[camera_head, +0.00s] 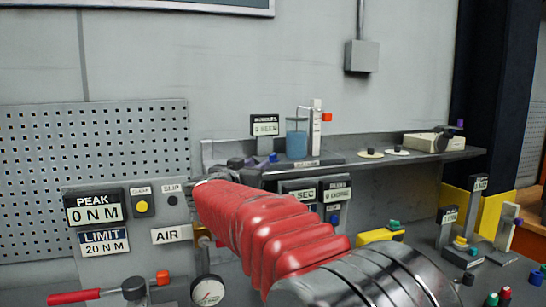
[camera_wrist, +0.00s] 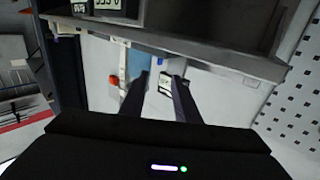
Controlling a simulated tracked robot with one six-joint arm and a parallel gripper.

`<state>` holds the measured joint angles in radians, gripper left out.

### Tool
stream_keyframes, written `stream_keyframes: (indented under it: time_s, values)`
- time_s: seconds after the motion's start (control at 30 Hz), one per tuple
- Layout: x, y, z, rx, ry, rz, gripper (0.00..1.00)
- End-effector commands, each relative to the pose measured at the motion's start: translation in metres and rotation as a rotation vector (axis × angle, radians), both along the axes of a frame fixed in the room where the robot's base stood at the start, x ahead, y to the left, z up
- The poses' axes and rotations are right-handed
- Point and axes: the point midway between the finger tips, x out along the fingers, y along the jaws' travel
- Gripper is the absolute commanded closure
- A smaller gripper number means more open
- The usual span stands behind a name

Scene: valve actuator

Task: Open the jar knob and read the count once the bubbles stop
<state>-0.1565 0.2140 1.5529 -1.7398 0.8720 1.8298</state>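The jar (camera_head: 297,140) of blue liquid stands on the shelf in the head view. To its left is the bubble count display (camera_head: 265,125), which appears to read 0 SEEN. A white upright with a red knob (camera_head: 327,116) stands right of the jar; I cannot tell whether this is the jar knob. The wrist view is turned over and shows the blue jar (camera_wrist: 146,50) and a red knob (camera_wrist: 114,80). My gripper (camera_wrist: 160,76) is open, its two dark fingers apart, with the white display (camera_wrist: 165,84) seen between them. In the head view my red-sleeved arm hides most of the gripper.
Below left, a panel shows PEAK 0 N M (camera_head: 95,207) and LIMIT 20 N M (camera_head: 104,242). A gauge (camera_head: 208,291) and red-handled lever (camera_head: 74,297) are near the front. Several small stands crowd the right.

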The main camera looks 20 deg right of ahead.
Motion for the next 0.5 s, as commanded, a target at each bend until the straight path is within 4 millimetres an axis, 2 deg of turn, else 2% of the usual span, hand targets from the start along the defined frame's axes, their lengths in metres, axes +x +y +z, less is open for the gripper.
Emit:
stream_keyframes:
  time_s: [0.27,0.5]
  values:
    - [0.013,-0.012,0.0,0.0,0.001,-0.002,0.71]
    - [0.039,-0.035,-0.001,0.0,0.001,-0.003,0.71]
